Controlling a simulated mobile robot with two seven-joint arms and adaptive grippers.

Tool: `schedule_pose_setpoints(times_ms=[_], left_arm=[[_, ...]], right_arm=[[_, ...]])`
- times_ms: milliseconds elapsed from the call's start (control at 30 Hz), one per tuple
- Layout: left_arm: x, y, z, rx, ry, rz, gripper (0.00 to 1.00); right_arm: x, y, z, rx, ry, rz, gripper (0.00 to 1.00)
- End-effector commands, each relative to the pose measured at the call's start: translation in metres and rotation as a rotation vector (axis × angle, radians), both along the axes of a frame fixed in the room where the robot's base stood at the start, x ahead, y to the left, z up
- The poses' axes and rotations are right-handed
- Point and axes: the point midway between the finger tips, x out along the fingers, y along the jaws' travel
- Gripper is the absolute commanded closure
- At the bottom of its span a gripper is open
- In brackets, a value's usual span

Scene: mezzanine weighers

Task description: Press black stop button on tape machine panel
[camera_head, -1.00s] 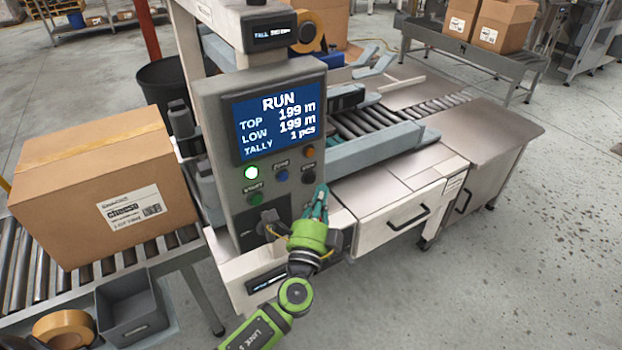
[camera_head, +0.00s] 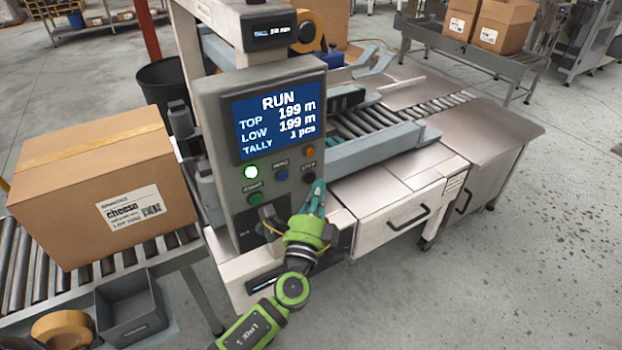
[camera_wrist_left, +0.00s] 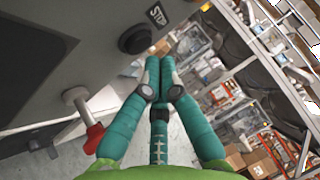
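The tape machine panel (camera_head: 225,170) is a grey box with a blue screen reading RUN. The black stop button (camera_head: 308,179) is at the panel's lower right, under an orange light. In the left wrist view the stop button (camera_wrist_left: 135,39) sits beside a STOP label, left of and beyond my fingertips. My left gripper (camera_head: 318,190) is just below and right of the button in the head view, with a gap in the wrist view. Its teal fingers (camera_wrist_left: 160,62) are closed together with nothing between them. My right gripper is not in view.
A green start button (camera_head: 255,198), a blue button (camera_head: 281,175) and a black rotary switch (camera_head: 270,222) are also on the panel. A red-tipped lever (camera_wrist_left: 93,138) shows near my left gripper. A cardboard box (camera_head: 100,180) stands on rollers at left.

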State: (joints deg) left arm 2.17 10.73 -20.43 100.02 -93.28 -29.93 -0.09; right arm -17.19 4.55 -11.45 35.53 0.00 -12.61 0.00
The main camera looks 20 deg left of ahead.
Motion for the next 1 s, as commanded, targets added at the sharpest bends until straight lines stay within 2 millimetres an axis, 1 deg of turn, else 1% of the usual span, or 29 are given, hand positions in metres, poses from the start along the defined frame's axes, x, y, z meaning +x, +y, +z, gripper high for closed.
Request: schedule_pose_setpoints(times_ms=[567,833,1000], left_arm=[[-0.0001,-0.0001,-0.0001,0.000,0.000,0.000,1.00],[0.0044,0.0059,-0.0009,0.000,-0.001,0.001,1.00],[0.0053,0.0069,0.0001,-0.001,0.000,0.000,1.00]], right_arm=[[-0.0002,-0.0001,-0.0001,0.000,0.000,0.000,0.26],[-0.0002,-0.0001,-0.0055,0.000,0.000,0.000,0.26],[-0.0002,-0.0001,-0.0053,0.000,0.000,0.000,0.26]])
